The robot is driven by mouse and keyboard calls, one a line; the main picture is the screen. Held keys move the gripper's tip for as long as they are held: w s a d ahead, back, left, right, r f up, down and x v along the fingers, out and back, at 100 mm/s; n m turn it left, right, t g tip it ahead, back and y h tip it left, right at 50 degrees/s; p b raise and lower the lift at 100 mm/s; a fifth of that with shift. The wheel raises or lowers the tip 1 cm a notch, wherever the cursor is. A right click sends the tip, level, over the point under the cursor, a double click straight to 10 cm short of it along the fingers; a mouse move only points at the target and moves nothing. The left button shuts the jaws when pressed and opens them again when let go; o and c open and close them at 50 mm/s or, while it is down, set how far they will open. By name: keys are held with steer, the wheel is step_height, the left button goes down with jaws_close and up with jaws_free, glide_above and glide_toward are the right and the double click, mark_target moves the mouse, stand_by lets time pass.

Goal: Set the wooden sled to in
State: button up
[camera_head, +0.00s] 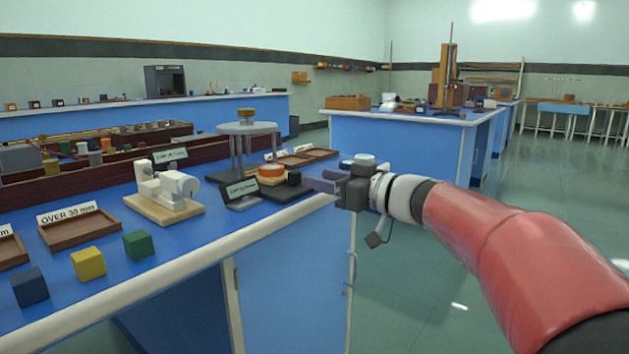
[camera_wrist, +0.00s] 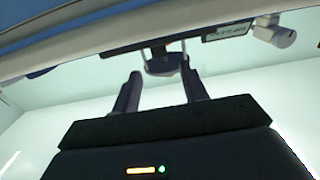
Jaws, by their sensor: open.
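No part is plainly marked as the wooden sled, so I cannot tell which piece it is. A white instrument (camera_head: 165,188) stands on a pale wooden board (camera_head: 150,211) on the near blue bench. To its right is a black base (camera_head: 288,191) with an orange and wooden round part (camera_head: 270,172) on it. My gripper (camera_head: 318,183) is open and empty at the bench's right end, just right of the black base. In the wrist view, my open fingers (camera_wrist: 161,72) point toward the bench edge, with a dark rounded part (camera_wrist: 163,64) beyond them.
A small dark display (camera_head: 241,190) stands between the instrument and the black base. A round grey stand (camera_head: 246,128) rises behind. Blue, yellow (camera_head: 88,263) and green cubes and a wooden tray (camera_head: 80,232) lie at left. The floor (camera_head: 400,290) right of the bench is clear.

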mark_target(298, 173)
steer(key=shift+x, duration=2.8)
jaws_close()
